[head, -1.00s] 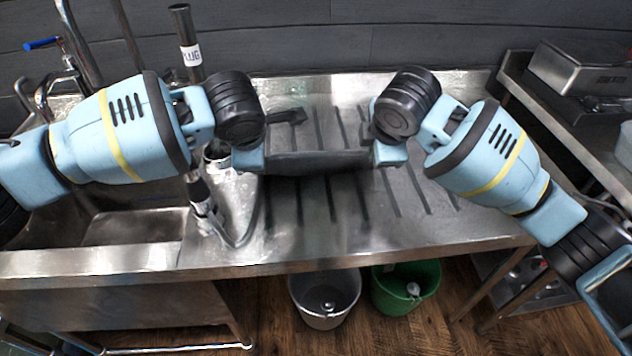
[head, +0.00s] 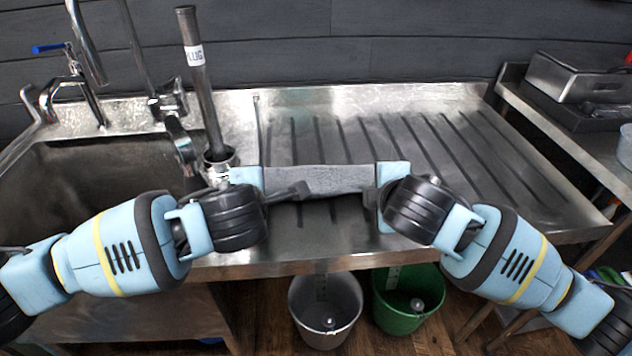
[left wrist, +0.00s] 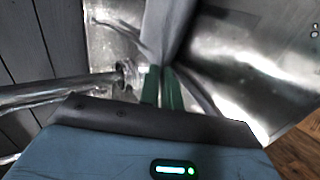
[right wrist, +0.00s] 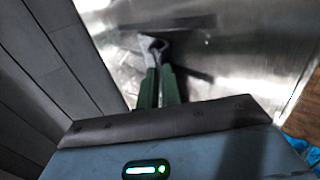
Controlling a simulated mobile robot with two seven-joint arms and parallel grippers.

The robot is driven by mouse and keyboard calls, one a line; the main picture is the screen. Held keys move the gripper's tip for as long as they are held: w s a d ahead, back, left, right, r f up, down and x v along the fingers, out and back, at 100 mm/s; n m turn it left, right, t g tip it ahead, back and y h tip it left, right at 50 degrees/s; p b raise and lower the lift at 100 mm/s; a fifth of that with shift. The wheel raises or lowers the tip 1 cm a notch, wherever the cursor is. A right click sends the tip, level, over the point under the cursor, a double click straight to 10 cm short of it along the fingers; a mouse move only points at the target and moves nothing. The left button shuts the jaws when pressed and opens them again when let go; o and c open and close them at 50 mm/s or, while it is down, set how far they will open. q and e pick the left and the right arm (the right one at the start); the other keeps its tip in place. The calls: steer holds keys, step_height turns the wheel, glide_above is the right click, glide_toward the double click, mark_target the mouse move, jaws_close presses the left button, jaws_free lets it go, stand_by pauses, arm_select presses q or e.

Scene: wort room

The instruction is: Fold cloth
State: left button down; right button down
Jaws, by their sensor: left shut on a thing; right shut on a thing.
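A grey cloth (head: 330,179) is stretched as a narrow strip between my two grippers, over the ridged steel drainboard (head: 440,200). My left gripper (head: 263,181) is shut on its left end, and my right gripper (head: 379,183) is shut on its right end. In the left wrist view, the cloth (left wrist: 168,28) runs up from the green fingers (left wrist: 162,88). In the right wrist view, a small part of the cloth (right wrist: 152,46) shows at the fingertips (right wrist: 159,82). I cannot tell whether the cloth touches the drainboard.
A sink (head: 90,180) with taps is at the left, and an upright pipe (head: 203,90) stands beside my left gripper. A grey bucket (head: 325,310) and a green bucket (head: 405,310) stand below. A metal box (head: 570,78) is on the right-hand counter. The drainboard's right side is clear.

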arm_select(q)
steer(key=c, duration=1.3)
jaws_free()
arm_select(e)
steer(key=c, duration=1.3)
jaws_free()
arm_select(q)
steer(key=shift+s+r, duration=0.15)
steer(key=shift+r, duration=0.3)
arm_select(e)
steer(key=shift+s+r, duration=0.15)
steer(key=shift+r, duration=0.35)
arm_select(q)
steer(key=s+r, duration=0.3)
steer(key=r, duration=0.2)
steer(key=s+r, duration=0.2)
steer(key=r, duration=0.1)
steer(key=shift+s, duration=0.35)
arm_select(e)
steer(key=s+r, duration=0.3)
steer(key=r, duration=0.2)
steer(key=s+r, duration=0.2)
steer(key=r, duration=0.1)
steer(key=shift+s, duration=0.35)
steer(key=shift+f, duration=0.1)
